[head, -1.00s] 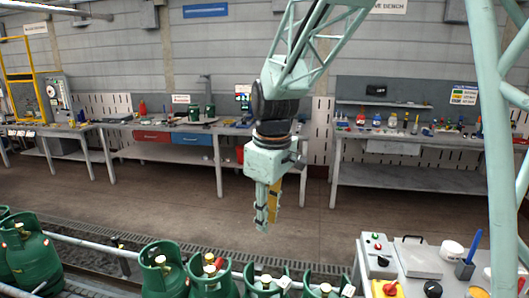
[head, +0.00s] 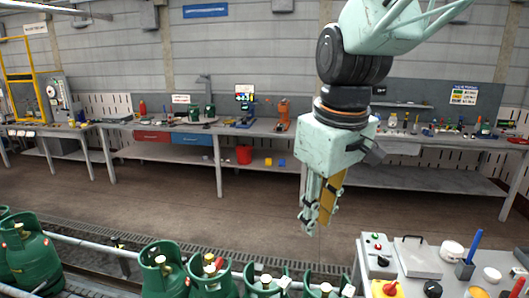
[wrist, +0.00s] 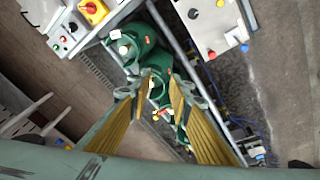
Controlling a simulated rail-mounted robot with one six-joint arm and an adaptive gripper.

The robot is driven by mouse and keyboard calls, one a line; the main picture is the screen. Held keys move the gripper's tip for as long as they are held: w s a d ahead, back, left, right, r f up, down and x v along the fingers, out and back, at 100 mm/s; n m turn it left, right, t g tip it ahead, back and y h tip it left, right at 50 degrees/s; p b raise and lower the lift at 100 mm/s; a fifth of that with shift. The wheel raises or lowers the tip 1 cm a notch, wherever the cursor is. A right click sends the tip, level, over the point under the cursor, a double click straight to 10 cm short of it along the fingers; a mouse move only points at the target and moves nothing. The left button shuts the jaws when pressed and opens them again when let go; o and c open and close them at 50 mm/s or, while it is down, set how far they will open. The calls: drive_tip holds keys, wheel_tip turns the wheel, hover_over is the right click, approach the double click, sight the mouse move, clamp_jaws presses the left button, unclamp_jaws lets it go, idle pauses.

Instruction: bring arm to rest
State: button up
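My gripper (head: 318,222) hangs fingers-down from the pale green arm, in the right half of the head view, above and behind the conveyor line. In the wrist view its two yellow-padded fingers (wrist: 160,92) stand apart, with nothing held between them. Green gas cylinders stand in a row along the conveyor, among them one (head: 163,272) in the lower middle and a larger one (head: 32,260) at the lower left. In the wrist view a cylinder (wrist: 135,45) shows beyond the fingertips, well below. The gripper touches no cylinder.
A control table (head: 412,257) with buttons, a cup and a blue-handled brush stands at the lower right. A conveyor rail (head: 90,245) runs along the front. Workbenches (head: 205,128) line the back wall. The brown floor between benches and conveyor is open.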

drive_tip(key=s+d+m, duration=0.3)
drive_tip(key=s+d, duration=0.2)
drive_tip(key=s, duration=0.7)
drive_tip(key=s+d+r+m+t, duration=0.1)
drive_tip(key=s+d+m, duration=0.3)
drive_tip(key=s, duration=0.9)
drive_tip(key=shift+d+r, duration=0.25)
drive_tip(key=shift+d, duration=0.1)
drive_tip(key=shift+o, duration=0.7)
idle(1.0)
